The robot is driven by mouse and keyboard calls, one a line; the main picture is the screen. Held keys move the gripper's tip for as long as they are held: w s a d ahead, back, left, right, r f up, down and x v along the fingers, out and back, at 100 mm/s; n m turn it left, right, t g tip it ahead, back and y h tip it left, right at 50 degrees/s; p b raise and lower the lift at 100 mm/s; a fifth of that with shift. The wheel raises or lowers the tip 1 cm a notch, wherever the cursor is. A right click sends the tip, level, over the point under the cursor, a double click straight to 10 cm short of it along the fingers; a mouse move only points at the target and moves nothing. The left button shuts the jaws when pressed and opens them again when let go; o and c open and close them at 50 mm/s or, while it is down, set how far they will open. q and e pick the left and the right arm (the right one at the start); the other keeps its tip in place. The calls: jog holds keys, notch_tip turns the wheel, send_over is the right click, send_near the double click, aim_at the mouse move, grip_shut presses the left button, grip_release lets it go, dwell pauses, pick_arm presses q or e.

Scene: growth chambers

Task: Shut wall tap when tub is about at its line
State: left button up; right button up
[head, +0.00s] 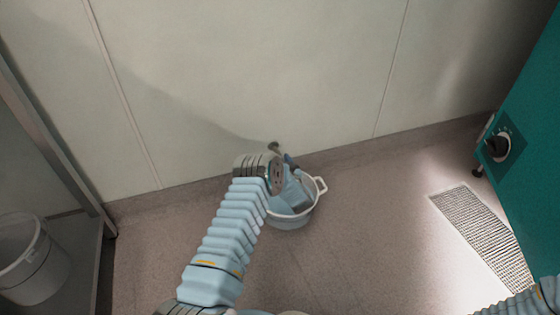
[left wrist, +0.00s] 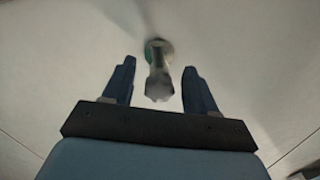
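The tub (head: 294,215) is a pale bucket with white side handles, on the floor against the wall. My left arm and gripper hide much of its inside, so I cannot see its line or water level. The wall tap (head: 273,147) shows only as a small dark fitting just above the tub, partly behind my left gripper (head: 292,161). In the left wrist view the tap (left wrist: 158,84) points toward the camera between the two blue fingers. My left gripper (left wrist: 158,80) is open, one finger on each side, apart from the tap. My right gripper is not in view.
A white bucket (head: 33,262) stands at the left behind a metal-framed edge (head: 50,135). A teal cabinet (head: 530,150) with a black dial (head: 498,147) is at the right. A floor grate (head: 480,232) lies before it. The floor around the tub is clear.

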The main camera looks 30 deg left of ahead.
pick_arm(q)
jog(key=shift+d, duration=0.1)
jog(key=p+v, duration=0.2)
jog(key=v, duration=1)
jog(key=shift+p, duration=0.3)
